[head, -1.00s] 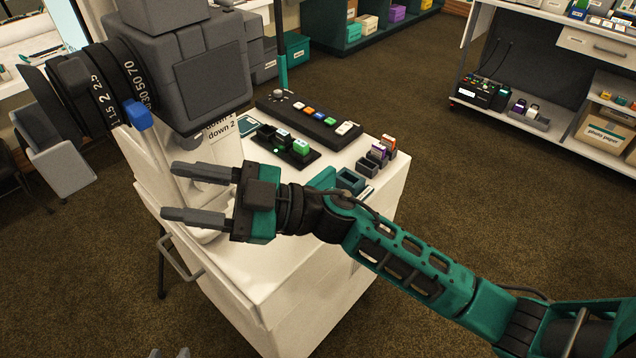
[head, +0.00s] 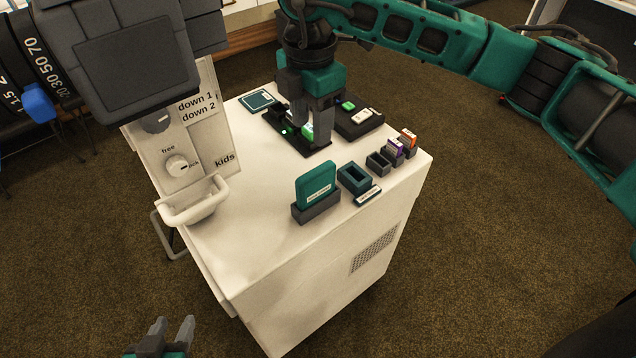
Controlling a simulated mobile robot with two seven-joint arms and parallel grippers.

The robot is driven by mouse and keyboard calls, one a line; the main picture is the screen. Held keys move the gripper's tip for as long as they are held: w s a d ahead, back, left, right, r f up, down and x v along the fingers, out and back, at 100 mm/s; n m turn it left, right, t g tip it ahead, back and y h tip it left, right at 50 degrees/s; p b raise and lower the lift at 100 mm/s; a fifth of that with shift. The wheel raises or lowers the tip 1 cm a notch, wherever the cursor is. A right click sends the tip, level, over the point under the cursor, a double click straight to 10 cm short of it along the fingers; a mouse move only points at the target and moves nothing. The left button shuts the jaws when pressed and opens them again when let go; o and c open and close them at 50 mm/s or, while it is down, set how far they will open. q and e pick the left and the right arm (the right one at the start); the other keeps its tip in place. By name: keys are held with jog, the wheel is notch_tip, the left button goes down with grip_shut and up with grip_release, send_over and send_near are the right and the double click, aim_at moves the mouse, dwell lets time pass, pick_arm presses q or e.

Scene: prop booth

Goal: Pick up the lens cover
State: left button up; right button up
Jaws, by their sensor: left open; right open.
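No thing is clearly readable as the lens cover. A teal upright plate (head: 316,186) with a small white label stands in a grey holder (head: 316,210) near the front of the white cabinet top (head: 262,235); the label is too small to read. My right gripper (head: 311,138) points down at the black tray (head: 318,154) at the back, with its fingers open. A green block (head: 308,130) shows between or just behind the fingers; contact is unclear. My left gripper (head: 174,332) is at the bottom edge, open, empty and low beside the cabinet, partly cut off.
A large grey camera (head: 135,60) with a black lens ring fills the upper left. A white panel with knobs (head: 178,165) and a coin tray (head: 195,205) stand at the left. A teal open box (head: 354,178) and small card holders (head: 379,163) line the right edge.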

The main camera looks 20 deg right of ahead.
aim_at(316, 170)
notch_tip(316, 170, down, 7)
jog(key=shift+f, duration=0.2)
jog(key=shift+s+d+f, duration=0.1)
jog(key=shift+d+f, duration=0.05)
jog(key=shift+f, duration=1.2)
jog(key=shift+d+f, duration=0.15)
jog(key=shift+f, duration=1.15)
jog(key=shift+c, duration=0.5)
grip_shut()
